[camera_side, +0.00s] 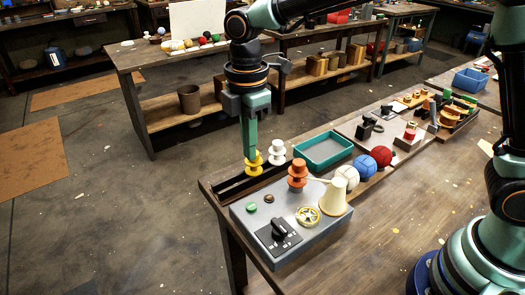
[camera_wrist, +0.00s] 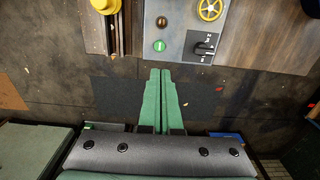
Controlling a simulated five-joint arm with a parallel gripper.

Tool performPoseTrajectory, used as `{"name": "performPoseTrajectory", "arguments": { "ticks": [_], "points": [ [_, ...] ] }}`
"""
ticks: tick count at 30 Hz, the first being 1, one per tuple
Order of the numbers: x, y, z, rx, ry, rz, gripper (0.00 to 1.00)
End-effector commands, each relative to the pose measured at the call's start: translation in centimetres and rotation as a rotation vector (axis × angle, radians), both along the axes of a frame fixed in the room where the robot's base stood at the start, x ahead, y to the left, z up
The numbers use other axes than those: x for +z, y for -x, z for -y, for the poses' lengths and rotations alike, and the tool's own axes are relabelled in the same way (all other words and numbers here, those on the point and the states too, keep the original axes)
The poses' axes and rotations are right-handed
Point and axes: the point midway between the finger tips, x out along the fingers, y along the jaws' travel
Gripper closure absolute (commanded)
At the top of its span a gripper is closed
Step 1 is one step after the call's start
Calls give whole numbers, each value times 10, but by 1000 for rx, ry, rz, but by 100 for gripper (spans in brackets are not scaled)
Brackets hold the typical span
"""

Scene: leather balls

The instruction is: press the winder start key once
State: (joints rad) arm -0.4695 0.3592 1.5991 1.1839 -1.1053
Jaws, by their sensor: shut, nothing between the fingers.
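The winder is a grey box (camera_side: 262,219) at the table's near left corner. Its top carries a round green key (camera_side: 252,208) and a dark brown key (camera_side: 269,198) beside it; no label on them is readable. In the wrist view, the green key (camera_wrist: 159,45) lies just beyond my fingertips, with the brown key (camera_wrist: 162,21) farther up. My gripper (camera_side: 251,156) is shut and empty, pointing down, its tips in front of a yellow spool in the side view. In the wrist view, the gripper's tips (camera_wrist: 161,72) appear apart from the green key.
The winder also carries a black selector knob (camera_side: 279,229), a yellow handwheel (camera_side: 307,216), a cream cone (camera_side: 334,197) and an orange spool (camera_side: 297,174). A yellow spool (camera_side: 254,166) and a white spool (camera_side: 277,152) stand behind. A teal tray (camera_side: 323,137) and balls (camera_side: 347,177) lie beyond.

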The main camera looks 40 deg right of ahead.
Motion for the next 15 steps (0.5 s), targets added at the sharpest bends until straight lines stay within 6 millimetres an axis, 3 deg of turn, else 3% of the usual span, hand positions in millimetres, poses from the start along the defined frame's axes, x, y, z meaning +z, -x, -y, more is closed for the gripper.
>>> {"name": "performPoseTrajectory", "arguments": {
  "ticks": [8, 15],
  "points": [
    [-3, 0, 0, -3, 0, -1, 100],
    [-35, 1, 1, -4, 2, -4, 100]
  ]
}}
